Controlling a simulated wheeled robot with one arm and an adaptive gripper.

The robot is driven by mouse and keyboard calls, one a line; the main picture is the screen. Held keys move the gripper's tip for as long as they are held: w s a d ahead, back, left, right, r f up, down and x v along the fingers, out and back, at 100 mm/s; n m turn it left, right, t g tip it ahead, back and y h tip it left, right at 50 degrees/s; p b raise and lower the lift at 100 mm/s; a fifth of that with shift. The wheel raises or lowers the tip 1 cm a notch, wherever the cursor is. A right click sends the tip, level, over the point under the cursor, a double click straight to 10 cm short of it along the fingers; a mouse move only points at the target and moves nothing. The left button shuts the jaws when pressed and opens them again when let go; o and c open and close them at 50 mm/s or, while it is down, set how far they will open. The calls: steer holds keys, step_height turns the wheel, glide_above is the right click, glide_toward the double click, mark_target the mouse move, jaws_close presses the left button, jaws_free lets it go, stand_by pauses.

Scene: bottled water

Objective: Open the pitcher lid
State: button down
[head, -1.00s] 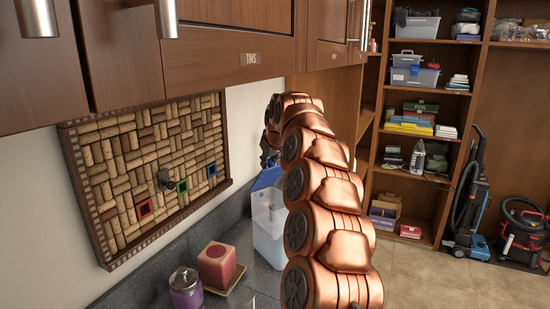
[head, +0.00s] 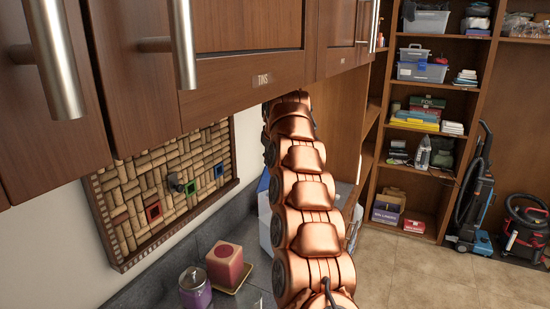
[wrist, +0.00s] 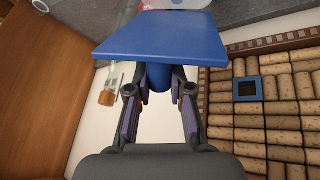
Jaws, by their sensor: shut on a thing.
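The pitcher is a pale, translucent container (head: 264,224) with a blue lid (head: 263,183), on the counter in the head view. My copper arm hides most of it there. In the wrist view the lid (wrist: 155,36) is a flat blue panel across the top, with a rounded blue part (wrist: 158,76) below it. My gripper (wrist: 158,84) has its fingers on either side of that rounded part and is shut on the lid. A little of what looks like the pitcher body shows beyond the panel. The lid's hinge is hidden, and I cannot tell its exact angle.
Wooden upper cabinets (head: 240,40) with metal handles overhang the counter (head: 225,215). A cork board (head: 165,185) is on the wall. A purple jar (head: 195,290) and a red candle (head: 225,263) stand left of my arm. Open floor (head: 405,270) lies to the right.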

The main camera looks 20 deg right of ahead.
steer(key=shift+f, duration=0.1)
stand_by(0.3)
steer(key=c, duration=1)
jaws_free()
steer(key=shift+s+b, duration=0.25)
steer(key=shift+b, duration=0.2)
